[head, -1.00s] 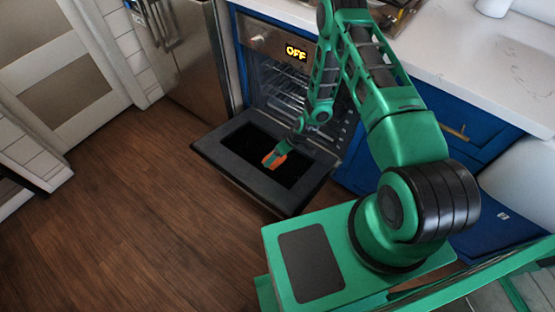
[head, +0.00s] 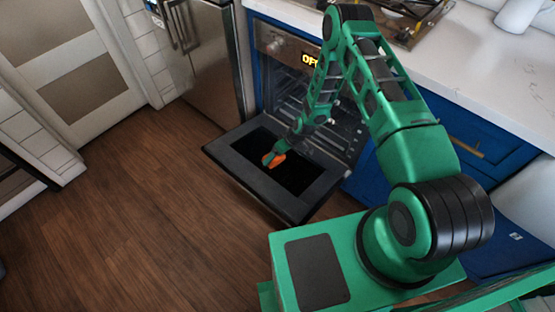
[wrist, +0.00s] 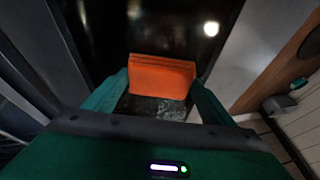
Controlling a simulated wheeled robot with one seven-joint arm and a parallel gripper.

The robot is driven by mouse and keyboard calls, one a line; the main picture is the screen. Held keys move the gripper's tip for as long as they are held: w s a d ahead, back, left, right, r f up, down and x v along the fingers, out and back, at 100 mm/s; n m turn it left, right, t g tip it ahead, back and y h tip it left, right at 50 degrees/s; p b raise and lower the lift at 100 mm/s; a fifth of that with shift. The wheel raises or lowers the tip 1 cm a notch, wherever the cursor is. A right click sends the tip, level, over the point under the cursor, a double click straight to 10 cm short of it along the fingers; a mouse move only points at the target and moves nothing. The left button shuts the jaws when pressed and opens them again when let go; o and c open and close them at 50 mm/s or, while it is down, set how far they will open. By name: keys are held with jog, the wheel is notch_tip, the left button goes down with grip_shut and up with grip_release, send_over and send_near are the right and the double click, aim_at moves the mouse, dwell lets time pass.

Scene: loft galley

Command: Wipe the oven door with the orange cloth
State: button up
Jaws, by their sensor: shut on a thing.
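The oven door (head: 318,196) is folded down flat in front of the oven, with a grey frame around a dark glass pane. My gripper (head: 272,160) is over the pane, left of its middle, and is shut on the orange cloth (head: 276,160). In the wrist view the orange cloth (wrist: 162,77) is a folded block between my two green fingers (wrist: 158,92), against the dark glass. A speckled grey patch shows just below the cloth. I cannot tell whether the cloth touches the glass.
The oven's control panel (head: 290,47) with a lit display is above the open cavity with its racks. A steel fridge (head: 208,60) stands to the left. Blue cabinets (head: 482,140) and a white counter (head: 460,60) are to the right. The wooden floor (head: 140,210) at left is clear.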

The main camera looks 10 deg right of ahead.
jog(key=shift+w+a+f, duration=0.1)
jog(key=shift+f, duration=0.05)
jog(key=shift+s+d, duration=1.2)
jog(key=shift+s, duration=0.45)
jog(key=shift+s+d, duration=1.15)
jog(key=shift+s, duration=0.45)
jog(key=shift+s+d, duration=1.2)
jog(key=shift+s, duration=0.45)
notch_tip(320, 180, up, 6)
jog(key=w+d, duration=0.1)
jog(key=shift+d, duration=0.1)
